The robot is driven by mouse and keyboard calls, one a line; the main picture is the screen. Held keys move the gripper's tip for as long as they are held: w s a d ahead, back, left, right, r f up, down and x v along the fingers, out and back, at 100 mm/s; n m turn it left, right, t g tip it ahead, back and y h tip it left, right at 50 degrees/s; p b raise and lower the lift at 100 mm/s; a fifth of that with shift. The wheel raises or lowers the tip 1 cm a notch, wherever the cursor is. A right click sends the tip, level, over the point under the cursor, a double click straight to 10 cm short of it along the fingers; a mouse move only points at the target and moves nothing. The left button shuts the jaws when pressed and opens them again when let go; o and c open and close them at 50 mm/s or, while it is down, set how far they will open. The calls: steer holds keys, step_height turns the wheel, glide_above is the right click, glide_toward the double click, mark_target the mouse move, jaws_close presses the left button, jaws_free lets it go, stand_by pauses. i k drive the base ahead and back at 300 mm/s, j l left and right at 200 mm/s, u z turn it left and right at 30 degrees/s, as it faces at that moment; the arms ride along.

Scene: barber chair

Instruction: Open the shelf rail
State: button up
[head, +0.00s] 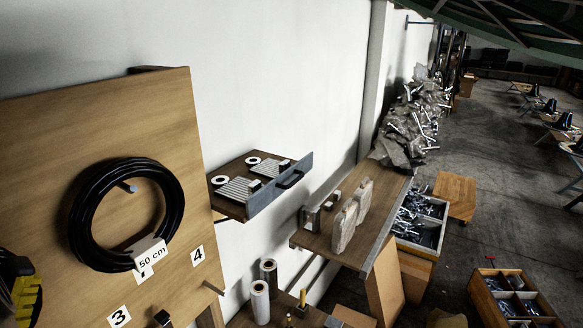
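A small wooden wall shelf (228,170) with a blue-grey front panel (266,196) is at the centre of the head view. Patterned plates (240,188) and white rings lie on the shelf. I take this shelf to be the shelf rail; how far it is pulled out I cannot tell. My gripper is not visible in this view, so its distance from the handle does not show.
A wooden board (60,130) with a coiled black cable (172,205) stands at the left. A lower shelf (375,247) with stone slabs (344,226) juts out at the right. Rolls (260,300) stand below. Open floor (490,165) lies farther right, beyond several bins.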

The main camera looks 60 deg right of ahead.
mark_target(256, 203)
steer(key=i, duration=0.1)
steer(key=k+l+u, duration=0.1)
steer(key=u, duration=0.15)
steer(key=z, duration=0.45)
steer(key=l+z, duration=0.15)
steer(key=z, duration=0.25)
steer(key=l+z, duration=0.1)
steer(key=z, duration=0.8)
steer(key=l+z, duration=0.1)
steer(key=z, duration=0.3)
steer(key=i+z, duration=0.1)
steer(key=z, duration=0.8)
steer(key=i+l, duration=0.05)
